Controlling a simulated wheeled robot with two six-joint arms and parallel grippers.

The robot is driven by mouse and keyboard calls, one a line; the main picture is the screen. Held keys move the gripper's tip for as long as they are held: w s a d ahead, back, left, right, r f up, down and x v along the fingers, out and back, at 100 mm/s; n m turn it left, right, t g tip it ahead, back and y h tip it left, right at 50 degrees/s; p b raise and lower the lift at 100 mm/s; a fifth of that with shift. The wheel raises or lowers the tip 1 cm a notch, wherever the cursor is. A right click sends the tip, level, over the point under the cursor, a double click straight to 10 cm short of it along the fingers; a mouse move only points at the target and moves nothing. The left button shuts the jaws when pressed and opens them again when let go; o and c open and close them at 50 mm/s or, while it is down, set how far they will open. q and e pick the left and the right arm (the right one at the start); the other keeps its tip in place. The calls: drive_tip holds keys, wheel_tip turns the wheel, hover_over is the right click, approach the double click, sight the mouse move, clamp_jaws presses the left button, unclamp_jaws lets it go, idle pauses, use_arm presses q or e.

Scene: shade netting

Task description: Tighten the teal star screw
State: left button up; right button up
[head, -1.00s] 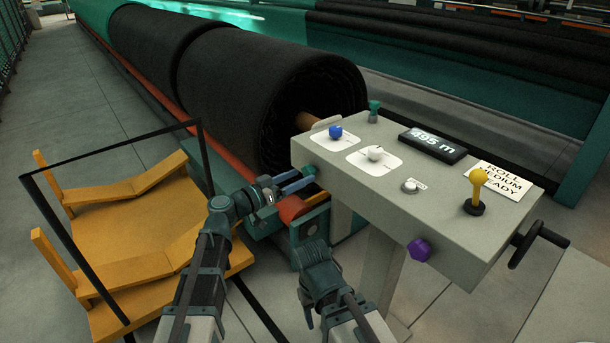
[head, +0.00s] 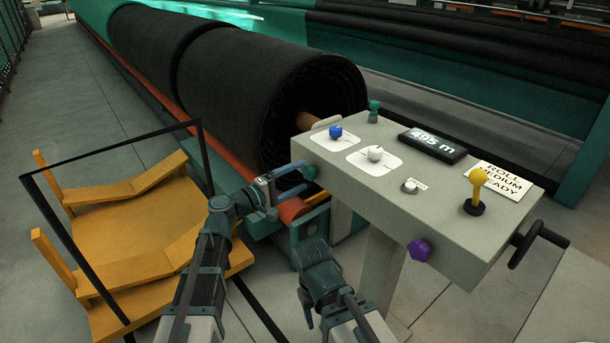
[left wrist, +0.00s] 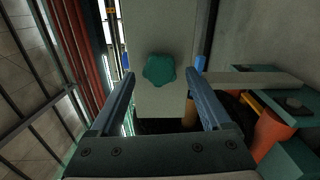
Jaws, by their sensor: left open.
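The teal star screw (head: 308,173) sits on the left end face of the grey console (head: 375,185). In the left wrist view the screw (left wrist: 159,70) shows whole, ahead of my left gripper (left wrist: 160,88) and between the lines of its two blue fingers. My left gripper (head: 294,180) is open and empty in the head view, with its fingertips close to the screw. I cannot tell whether they touch it. My right gripper (head: 318,272) hangs in front of the console, apart from it; its fingers are not clear.
A purple star knob (head: 419,249) is on the console's front face. A blue knob (head: 335,132), white knob (head: 375,153), green knob (head: 374,108) and yellow lever (head: 477,184) are on top. The black roll (head: 255,95) lies behind; a yellow cradle cart (head: 120,240) stands left.

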use_arm(q)
drive_tip(key=shift+w+d, duration=0.1)
drive_tip(key=shift+x, duration=1.25)
clamp_jaws()
unclamp_jaws()
drive_tip(key=shift+m, duration=0.3)
